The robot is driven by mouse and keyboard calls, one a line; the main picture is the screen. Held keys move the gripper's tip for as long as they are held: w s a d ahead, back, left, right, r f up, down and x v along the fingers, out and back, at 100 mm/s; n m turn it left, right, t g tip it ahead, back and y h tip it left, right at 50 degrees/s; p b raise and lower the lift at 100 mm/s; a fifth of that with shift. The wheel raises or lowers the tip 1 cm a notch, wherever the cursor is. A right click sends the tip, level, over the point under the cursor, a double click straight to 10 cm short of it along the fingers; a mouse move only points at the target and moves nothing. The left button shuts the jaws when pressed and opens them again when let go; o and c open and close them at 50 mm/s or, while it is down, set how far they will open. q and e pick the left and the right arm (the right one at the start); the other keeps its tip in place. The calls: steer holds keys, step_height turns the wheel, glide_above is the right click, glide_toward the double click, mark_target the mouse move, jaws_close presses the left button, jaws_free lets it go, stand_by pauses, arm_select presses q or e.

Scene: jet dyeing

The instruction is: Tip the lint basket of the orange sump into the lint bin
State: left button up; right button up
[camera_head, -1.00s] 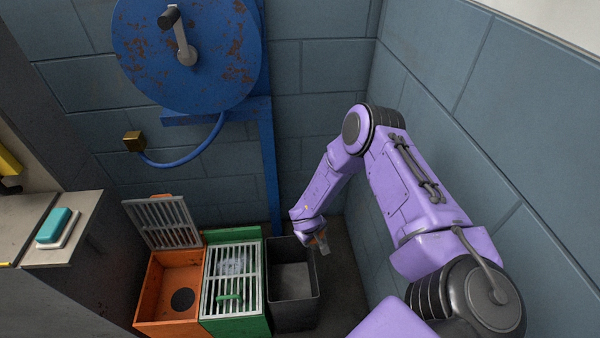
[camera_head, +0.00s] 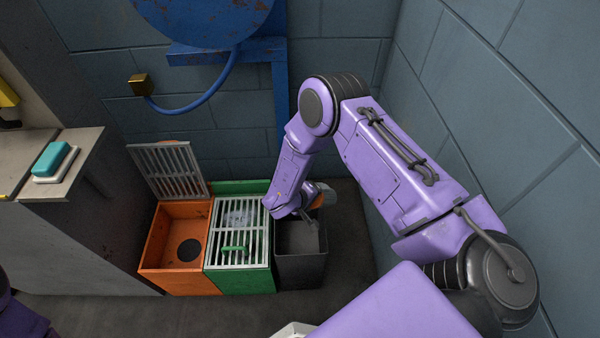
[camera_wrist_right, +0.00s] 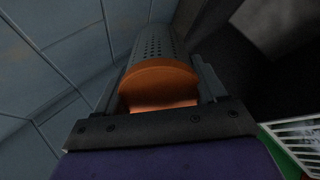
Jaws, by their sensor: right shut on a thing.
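My right gripper (camera_head: 309,210) is over the back part of the dark grey lint bin (camera_head: 301,270). It is shut on the lint basket (camera_head: 328,194), a grey perforated cylinder with an orange end. In the right wrist view the basket (camera_wrist_right: 157,45) extends away between the fingers (camera_wrist_right: 158,95), its orange end towards the camera. The basket's mouth and contents are hidden. The orange sump (camera_head: 160,248) stands open at the left, with a dark round hole in its floor. Its grate (camera_head: 167,170) is tilted up at the back. My left gripper is out of view.
A green sump (camera_head: 245,281) with its grate (camera_head: 238,232) closed stands between the orange sump and the bin. A grey wall (camera_head: 470,120) is close on the right. A counter with a teal block (camera_head: 52,158) is at the left.

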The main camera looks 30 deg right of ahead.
steer(key=shift+a+r+h+b, duration=0.1)
steer(key=shift+h+b, duration=0.6)
steer(key=shift+b, duration=0.05)
steer(key=f+h+b, duration=0.1)
steer(key=b, duration=0.2)
steer(key=shift+a, duration=0.15)
steer(key=shift+r+h, duration=0.25)
steer(key=shift+h, duration=0.15)
steer(key=shift+a+f+h+b, duration=0.15)
steer(key=shift+f+h+b, duration=0.6)
steer(key=shift+b, duration=1.35)
steer(key=shift+a+f+n+h+b, duration=0.35)
steer(key=shift+a+h+b, duration=0.5)
steer(key=shift+b, duration=1.1)
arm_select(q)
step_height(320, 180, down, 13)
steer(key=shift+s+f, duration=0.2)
